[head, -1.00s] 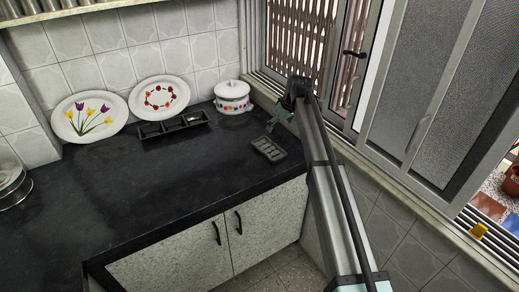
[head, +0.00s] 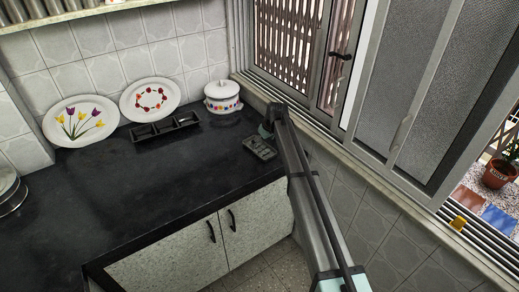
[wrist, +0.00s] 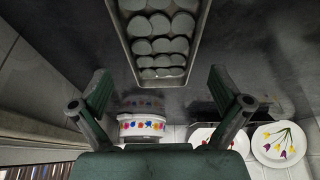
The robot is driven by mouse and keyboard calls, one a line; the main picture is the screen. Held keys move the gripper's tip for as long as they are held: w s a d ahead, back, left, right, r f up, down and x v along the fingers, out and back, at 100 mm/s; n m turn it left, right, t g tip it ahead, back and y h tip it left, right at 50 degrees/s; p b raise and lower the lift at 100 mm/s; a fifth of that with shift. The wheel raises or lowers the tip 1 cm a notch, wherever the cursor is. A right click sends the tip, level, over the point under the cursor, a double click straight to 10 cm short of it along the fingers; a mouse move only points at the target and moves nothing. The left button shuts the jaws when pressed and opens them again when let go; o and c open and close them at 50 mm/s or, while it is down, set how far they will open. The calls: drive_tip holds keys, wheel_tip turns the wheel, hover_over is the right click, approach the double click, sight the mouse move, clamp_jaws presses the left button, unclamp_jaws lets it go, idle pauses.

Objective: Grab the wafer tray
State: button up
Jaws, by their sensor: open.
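The wafer tray (head: 260,148) is a small dark tray lying on the black counter near its right end. In the wrist view the wafer tray (wrist: 124,45) is a metal-rimmed tray with rows of grey round pieces, running from the top edge down to the middle. My gripper (wrist: 160,82) is open, with its two green fingers apart on either side of the tray's near end and nothing between them. In the head view my gripper (head: 267,131) is at the tray's back edge, partly hidden by my arm. I cannot tell whether it touches the tray.
A white flowered pot (head: 222,98) stands behind the tray. A black divided tray (head: 164,128) lies to the left, in front of two decorated plates (head: 80,121) leaning on the tiles. The window sill (head: 285,98) is close on the right.

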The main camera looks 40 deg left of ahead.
sight(259, 149)
drive_tip(key=p+x, duration=0.2)
drive_tip(key=x, duration=0.2)
drive_tip(key=shift+s+f, duration=0.1)
drive_tip(key=shift+f, duration=0.05)
drive_tip(key=c, duration=1.1)
